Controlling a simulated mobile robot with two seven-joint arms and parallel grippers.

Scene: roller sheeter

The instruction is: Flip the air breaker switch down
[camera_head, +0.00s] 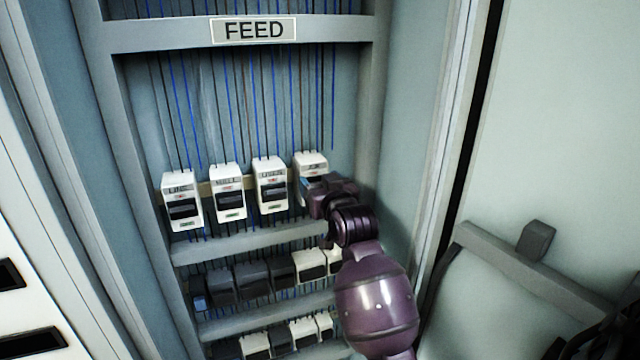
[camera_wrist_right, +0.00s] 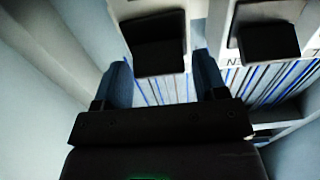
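The air breaker (camera_head: 310,162) is the rightmost white breaker in the top row under the FEED sign. Its small label seems to read AIR. My right gripper (camera_head: 307,188) is right in front of it and hides most of its lower part and its switch. In the right wrist view, the gripper (camera_wrist_right: 163,70) is open, with its two blue fingers apart. A black switch (camera_wrist_right: 158,42) on a white breaker shows just beyond and between the fingertips. I cannot tell whether the fingers touch it. My left gripper is not in view.
Three similar white breakers stand left of it; the nearest one (camera_head: 271,184) is close by and its black switch also shows in the wrist view (camera_wrist_right: 267,40). Grey rails (camera_head: 235,246) and lower breaker rows lie below. The cabinet side wall (camera_head: 410,110) is on the right.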

